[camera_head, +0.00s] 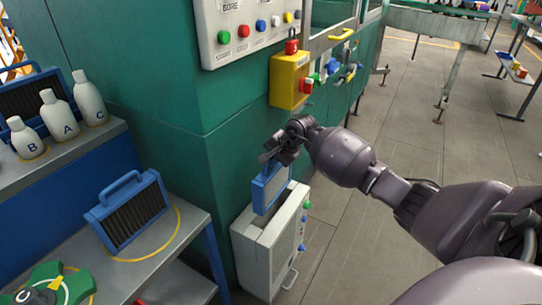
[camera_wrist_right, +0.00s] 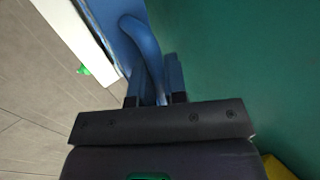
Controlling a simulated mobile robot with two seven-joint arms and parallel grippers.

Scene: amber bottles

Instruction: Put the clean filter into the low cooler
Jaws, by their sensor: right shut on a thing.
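My right gripper (camera_head: 280,156) is shut on the handle of a blue-framed filter (camera_head: 269,188), with a pale grey face. The filter hangs upright over the low cooler (camera_head: 262,258), a whitish box on the floor against the green machine. Its lower edge is at the cooler's dark top opening; I cannot tell how far inside it is. In the right wrist view the blue handle (camera_wrist_right: 143,48) lies between the fingers (camera_wrist_right: 154,88). Another blue-framed filter (camera_head: 128,212), with dark pleats, stands on the grey shelf inside a yellow ring. My left gripper is out of view.
The green machine wall (camera_head: 225,150) stands close behind the cooler. A yellow box (camera_head: 288,82) with a red padlock sticks out above my gripper. White bottles (camera_head: 88,98) and another dark filter (camera_head: 32,95) stand on the upper left shelf.

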